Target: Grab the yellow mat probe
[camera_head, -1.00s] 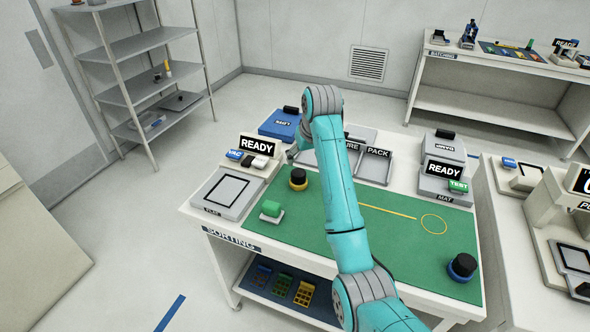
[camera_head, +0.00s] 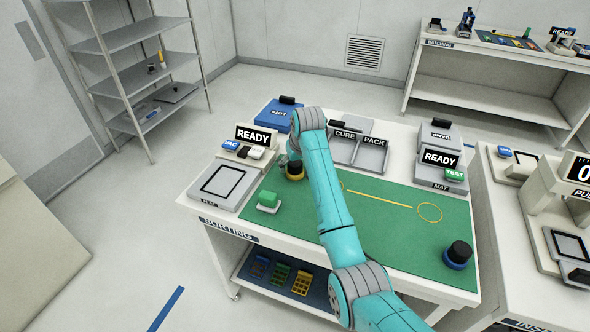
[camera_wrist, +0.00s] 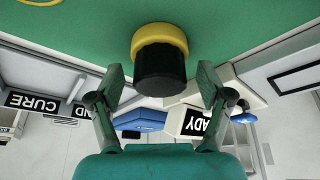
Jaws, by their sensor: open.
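The yellow mat probe (camera_head: 295,176), a black cylinder with a yellow ring at its base, stands on the green mat (camera_head: 380,225) at its back left. In the wrist view the probe (camera_wrist: 160,38) is at top centre, with its black end towards me. My gripper (camera_wrist: 161,78) is open, with one finger on each side of the black end and gaps showing. In the head view my gripper (camera_head: 288,160) is close by the probe and partly hidden behind my arm. Whether a finger touches the probe cannot be told.
A green block on a white base (camera_head: 269,201) stands in front of the probe. A black and blue probe (camera_head: 458,254) stands at the mat's right.

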